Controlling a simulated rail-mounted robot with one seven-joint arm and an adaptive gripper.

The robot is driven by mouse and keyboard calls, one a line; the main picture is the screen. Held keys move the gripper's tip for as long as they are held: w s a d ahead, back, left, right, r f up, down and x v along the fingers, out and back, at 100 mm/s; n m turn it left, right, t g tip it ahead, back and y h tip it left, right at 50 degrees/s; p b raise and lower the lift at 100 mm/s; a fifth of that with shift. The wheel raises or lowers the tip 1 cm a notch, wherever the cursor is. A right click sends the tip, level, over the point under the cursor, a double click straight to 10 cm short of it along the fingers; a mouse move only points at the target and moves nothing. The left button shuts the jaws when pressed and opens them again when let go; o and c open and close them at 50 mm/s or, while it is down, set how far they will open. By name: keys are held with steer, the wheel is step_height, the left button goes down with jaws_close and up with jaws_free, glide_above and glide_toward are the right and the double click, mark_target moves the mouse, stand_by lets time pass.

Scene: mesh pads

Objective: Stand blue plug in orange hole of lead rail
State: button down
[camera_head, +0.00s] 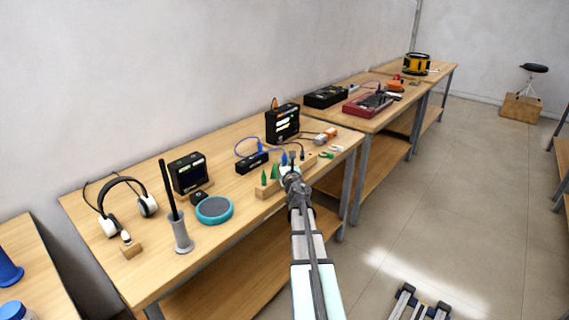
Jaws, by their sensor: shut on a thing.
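The lead rail (264,193) is a low wooden bar near the front edge of the middle table. Green cone-shaped plugs (274,172) stand along its left part. My gripper (289,166) reaches over the rail from the front and is shut on the blue plug (284,157), which shows as a small blue shape at the fingertips. The arm hides part of the rail. I cannot make out the orange hole, or whether the plug touches the rail.
A black box (252,163) with a blue cable lies behind the rail. A larger black device (282,124) stands farther back. A teal round speaker (214,210), a grey holder with a black rod (182,238) and headphones (127,203) stand to the left. Small cable ends lie right of the gripper.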

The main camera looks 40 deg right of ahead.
steer(key=shift+f+b, duration=1.4)
steer(key=c, duration=1)
jaws_free()
steer(key=shift+r, duration=0.1)
steer(key=v, duration=1.2)
